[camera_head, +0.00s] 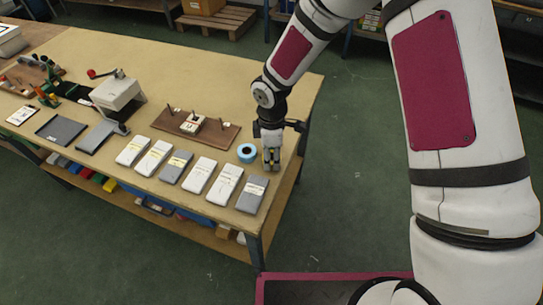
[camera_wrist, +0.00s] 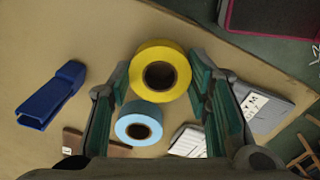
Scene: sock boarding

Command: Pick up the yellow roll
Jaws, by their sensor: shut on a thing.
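The yellow roll (camera_wrist: 160,47) is a ring of tape with a dark core, seen from above in the wrist view. My gripper (camera_wrist: 161,76) is shut on it, with one green-lined finger at each side of the roll. In the head view my gripper (camera_head: 271,162) points down at the table's right end, and it hides most of the roll there. I cannot tell whether the roll touches the table. A light blue roll (camera_wrist: 156,125) lies close beside it, and it also shows left of my gripper in the head view (camera_head: 247,160).
On the table (camera_head: 200,65), a row of packed socks (camera_head: 199,174) lies along the front edge. A blue tool (camera_wrist: 50,95) lies left of my gripper in the wrist view. The table's back half is clear.

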